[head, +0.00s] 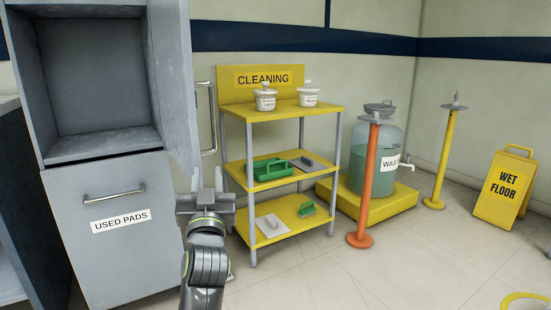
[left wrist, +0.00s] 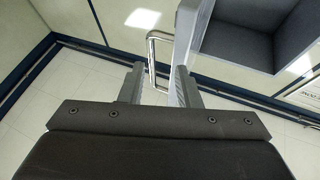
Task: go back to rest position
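My left gripper (head: 207,178) is in front of the grey cabinet's open door (head: 172,80), low and to the left of the cleaning shelf. In the left wrist view its two fingers (left wrist: 156,86) are apart, with nothing held between them. The door's metal handle (head: 211,118) shows just above the gripper in the head view. In the left wrist view the handle (left wrist: 152,58) appears beyond and between the fingers; I cannot tell how far away it is. My right gripper is not in view.
The cabinet's upper compartment (head: 90,85) is open and looks empty; the lower "USED PADS" front (head: 105,250) is shut. A yellow cleaning shelf (head: 285,178), an orange post (head: 368,185), a waste tank (head: 372,150) and a wet floor sign (head: 505,188) stand rightward.

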